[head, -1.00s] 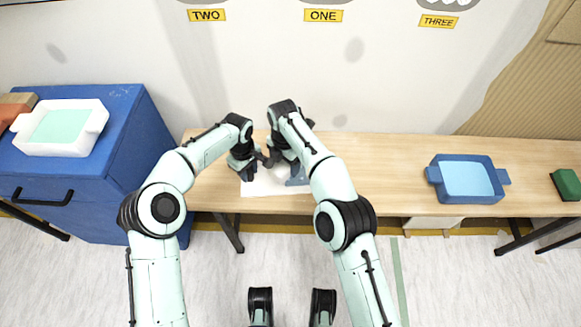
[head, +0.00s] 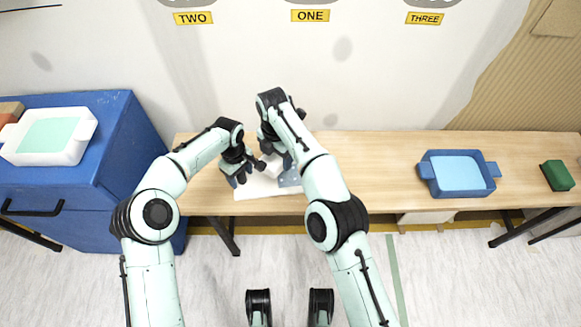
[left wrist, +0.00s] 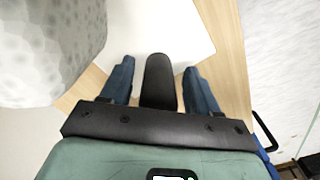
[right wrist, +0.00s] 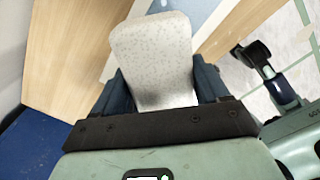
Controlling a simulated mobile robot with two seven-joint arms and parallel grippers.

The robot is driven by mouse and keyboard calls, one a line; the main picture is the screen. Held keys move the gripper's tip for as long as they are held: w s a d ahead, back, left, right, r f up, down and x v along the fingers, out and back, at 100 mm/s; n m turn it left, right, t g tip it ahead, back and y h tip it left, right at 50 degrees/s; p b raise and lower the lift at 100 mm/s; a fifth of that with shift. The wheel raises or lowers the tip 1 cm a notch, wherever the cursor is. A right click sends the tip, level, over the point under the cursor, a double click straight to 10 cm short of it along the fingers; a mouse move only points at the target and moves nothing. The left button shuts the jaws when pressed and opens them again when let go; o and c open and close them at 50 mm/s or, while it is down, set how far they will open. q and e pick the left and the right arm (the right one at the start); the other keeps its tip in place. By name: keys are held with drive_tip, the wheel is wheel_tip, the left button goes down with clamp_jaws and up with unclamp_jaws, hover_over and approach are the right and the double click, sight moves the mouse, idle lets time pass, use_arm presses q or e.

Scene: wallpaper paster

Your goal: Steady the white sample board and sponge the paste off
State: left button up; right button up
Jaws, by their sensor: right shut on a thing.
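The white sample board (head: 250,192) lies flat near the table's front edge; it also shows in the left wrist view (left wrist: 185,30). A blue-grey patch (head: 291,179), apparently paste, is on its right part. My right gripper (head: 274,155) is shut on a pale speckled sponge (right wrist: 153,60) over the board; whether the sponge touches it is unclear. My left gripper (left wrist: 162,85) is open at the board's left edge, fingers apart, with no clear grip on the board. The sponge also looms at the upper left of the left wrist view (left wrist: 50,45).
A blue tray (head: 428,188) and a green block (head: 557,176) stand on the wooden table (head: 370,165) to the right. A white tray (head: 75,150) sits on the blue cabinet (head: 115,125) at left. The table between board and blue tray is clear.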

use_arm(q)
drive_tip(key=shift+r, duration=0.15)
wheel_tip(320, 180, up, 12)
idle(0.6)
idle(0.3)
